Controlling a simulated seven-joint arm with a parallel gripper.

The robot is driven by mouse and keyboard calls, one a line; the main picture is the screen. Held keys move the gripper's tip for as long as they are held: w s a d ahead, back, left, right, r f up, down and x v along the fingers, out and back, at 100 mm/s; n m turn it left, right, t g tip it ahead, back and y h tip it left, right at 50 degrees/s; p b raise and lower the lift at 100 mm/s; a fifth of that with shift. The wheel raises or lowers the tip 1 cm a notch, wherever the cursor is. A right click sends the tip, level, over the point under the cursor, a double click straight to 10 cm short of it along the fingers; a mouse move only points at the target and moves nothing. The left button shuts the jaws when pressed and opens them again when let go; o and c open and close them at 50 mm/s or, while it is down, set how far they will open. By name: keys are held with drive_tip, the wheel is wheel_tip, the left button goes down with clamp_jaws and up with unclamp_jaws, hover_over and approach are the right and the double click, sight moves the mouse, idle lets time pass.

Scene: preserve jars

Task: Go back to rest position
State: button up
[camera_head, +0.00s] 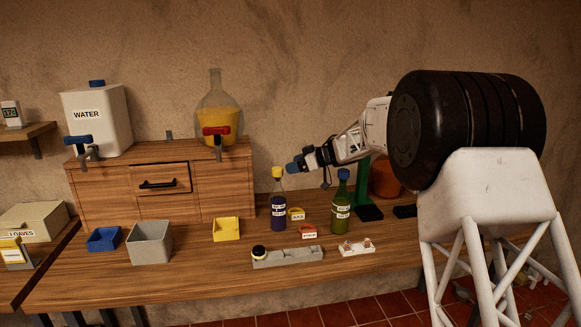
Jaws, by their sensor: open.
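My gripper (294,167) is at the end of my arm, which reaches in from the right above the table. The fingertips are blue and sit just right of the yellow cap of a dark purple bottle (278,207). From this view I cannot tell whether they touch the cap. The gripper is open, and nothing shows held in it. The bottle stands upright on the wooden table (200,268). A green bottle (341,210) with a blue cap stands upright to the right, below my arm.
A grey box (150,243), a blue tray (104,239) and a yellow tray (226,230) stand left. A grey holder (287,258) lies in front. Behind are a wooden cabinet (108,199), a water container (98,118) and a flask of yellow liquid (217,117). Bare table lies along the front edge.

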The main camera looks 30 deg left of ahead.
drive_tip(key=shift+d, duration=0.1)
idle(0.5)
